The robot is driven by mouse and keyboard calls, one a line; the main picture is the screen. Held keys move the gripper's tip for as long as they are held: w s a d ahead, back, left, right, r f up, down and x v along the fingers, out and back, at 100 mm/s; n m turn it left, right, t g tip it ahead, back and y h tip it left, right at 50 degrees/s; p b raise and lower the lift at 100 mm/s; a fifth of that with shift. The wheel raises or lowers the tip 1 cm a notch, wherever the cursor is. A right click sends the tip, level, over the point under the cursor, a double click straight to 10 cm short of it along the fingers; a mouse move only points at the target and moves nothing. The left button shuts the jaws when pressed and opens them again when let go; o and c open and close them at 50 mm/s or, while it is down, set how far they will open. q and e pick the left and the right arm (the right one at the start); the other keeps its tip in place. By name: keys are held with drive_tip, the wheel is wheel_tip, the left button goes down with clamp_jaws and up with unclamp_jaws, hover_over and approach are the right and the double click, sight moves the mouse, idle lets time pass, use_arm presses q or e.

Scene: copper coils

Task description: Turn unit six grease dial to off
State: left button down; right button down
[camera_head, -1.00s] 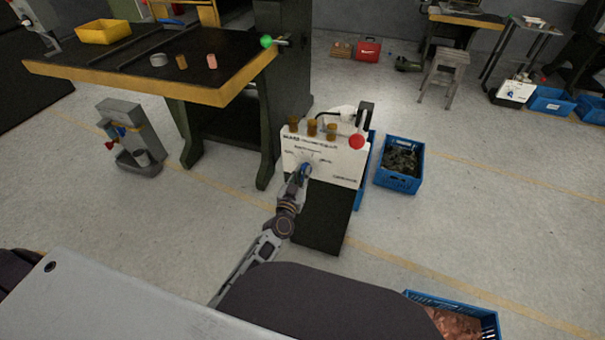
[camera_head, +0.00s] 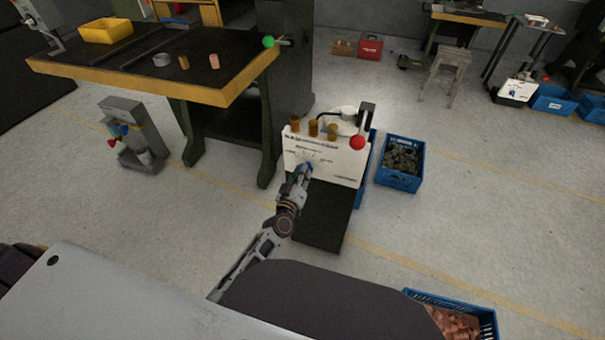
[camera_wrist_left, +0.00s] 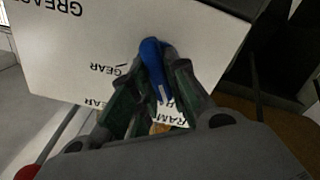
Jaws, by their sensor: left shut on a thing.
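The white grease unit (camera_head: 345,164) stands on a dark pedestal in the middle of the head view. Its front panel carries a blue dial (camera_head: 308,169) with small lettering around it. My left gripper (camera_head: 302,177) reaches up to the panel from below and is shut on the dial. In the left wrist view, the blue dial (camera_wrist_left: 153,62) sits between the two green-and-grey fingers. Printed words GREASE, GEAR and part of RAM show upside down on the panel. The fingers hide some lettering, and I cannot read the dial's exact setting. My right gripper is not in view.
Several brown cups (camera_head: 313,128) and a red-knobbed lever (camera_head: 358,142) top the unit. A blue crate (camera_head: 400,182) stands to its right. A dark workbench (camera_head: 140,72) with a yellow edge is at left. A crate of copper pieces (camera_head: 490,322) is at bottom right.

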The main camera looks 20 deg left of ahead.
use_arm(q)
drive_tip(key=shift+a+f+n, duration=0.1)
drive_tip(key=shift+f+n, duration=0.05)
drive_tip(key=shift+n, duration=2.45)
drive_tip(key=c, duration=1.4)
unclamp_jaws()
drive_tip(key=shift+s, duration=0.15)
drive_tip(key=shift+s+a, duration=0.15)
drive_tip(key=shift+s, duration=2.8)
drive_tip(key=shift+s+a, duration=0.1)
drive_tip(key=shift+s, duration=2.85)
